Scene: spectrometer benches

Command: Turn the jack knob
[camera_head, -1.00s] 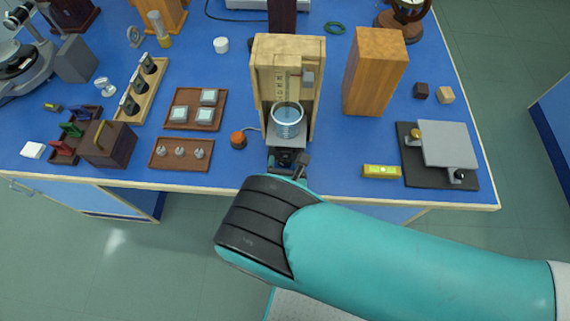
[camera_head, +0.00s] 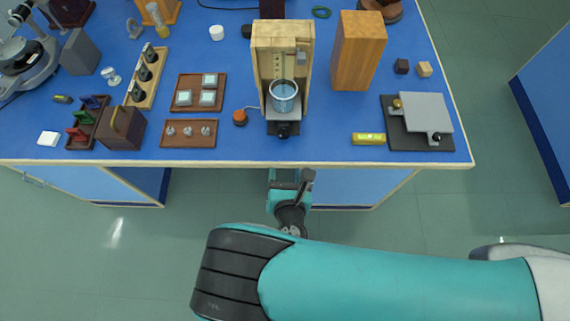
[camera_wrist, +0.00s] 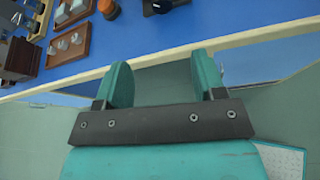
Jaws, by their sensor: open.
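A wooden stand (camera_head: 306,75) stands near the front edge of the bench, with a glass beaker (camera_head: 284,96) of bluish liquid on a small platform (camera_head: 283,114) in it. A black jack knob (camera_head: 283,130) sits at the front, below the platform. It seems to show as a dark part at the top edge of the wrist view (camera_wrist: 156,6). My gripper (camera_wrist: 162,76) is open and empty, off the front edge of the bench and apart from the knob.
A grey plate on a black base (camera_head: 389,139) with black and brass knobs is at the right. A yellow level (camera_head: 368,139) lies left of it. An orange-topped object (camera_head: 239,117) and a brown tray (camera_head: 188,142) stand left of the stand. The floor in front is clear.

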